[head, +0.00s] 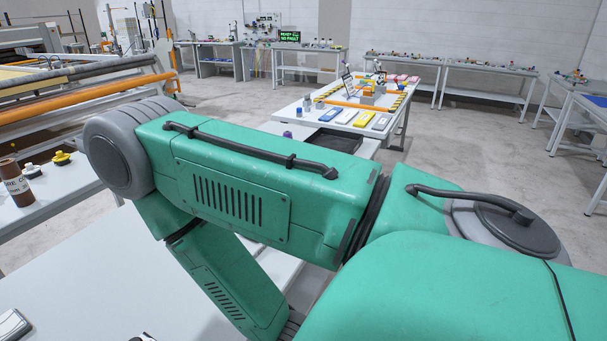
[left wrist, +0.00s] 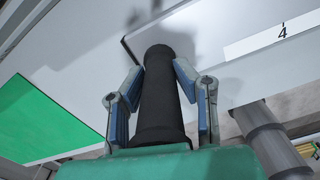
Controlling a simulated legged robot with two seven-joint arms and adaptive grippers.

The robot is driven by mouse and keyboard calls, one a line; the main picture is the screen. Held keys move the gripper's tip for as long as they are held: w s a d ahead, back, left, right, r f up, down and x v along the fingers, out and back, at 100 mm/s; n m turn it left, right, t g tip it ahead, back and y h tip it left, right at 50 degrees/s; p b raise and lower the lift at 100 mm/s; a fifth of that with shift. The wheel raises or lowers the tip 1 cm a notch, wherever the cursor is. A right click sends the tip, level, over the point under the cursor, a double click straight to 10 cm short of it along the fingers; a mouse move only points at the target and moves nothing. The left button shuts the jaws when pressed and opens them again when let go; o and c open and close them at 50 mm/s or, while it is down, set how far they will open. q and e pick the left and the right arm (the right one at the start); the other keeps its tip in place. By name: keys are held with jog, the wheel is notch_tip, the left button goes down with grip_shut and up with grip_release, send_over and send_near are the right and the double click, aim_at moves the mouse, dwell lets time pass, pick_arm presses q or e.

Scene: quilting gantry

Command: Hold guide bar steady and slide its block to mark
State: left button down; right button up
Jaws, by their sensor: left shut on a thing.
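In the left wrist view my left gripper (left wrist: 158,70) has its two blue-padded fingers closed on either side of a thick black cylinder (left wrist: 160,112). The cylinder runs up the middle of the view toward a pale grey surface, and its far end lies in front of it. A white strip (left wrist: 268,42) with a tick and the number 4 lies on that surface at the upper right, apart from the cylinder. I cannot tell which part is the guide bar or its block. In the head view my green arm covers the middle, and neither gripper shows.
A green panel (left wrist: 42,122) lies at left in the wrist view. A black tray (head: 334,140) and a table with coloured items lie beyond my arm. Open floor is at right.

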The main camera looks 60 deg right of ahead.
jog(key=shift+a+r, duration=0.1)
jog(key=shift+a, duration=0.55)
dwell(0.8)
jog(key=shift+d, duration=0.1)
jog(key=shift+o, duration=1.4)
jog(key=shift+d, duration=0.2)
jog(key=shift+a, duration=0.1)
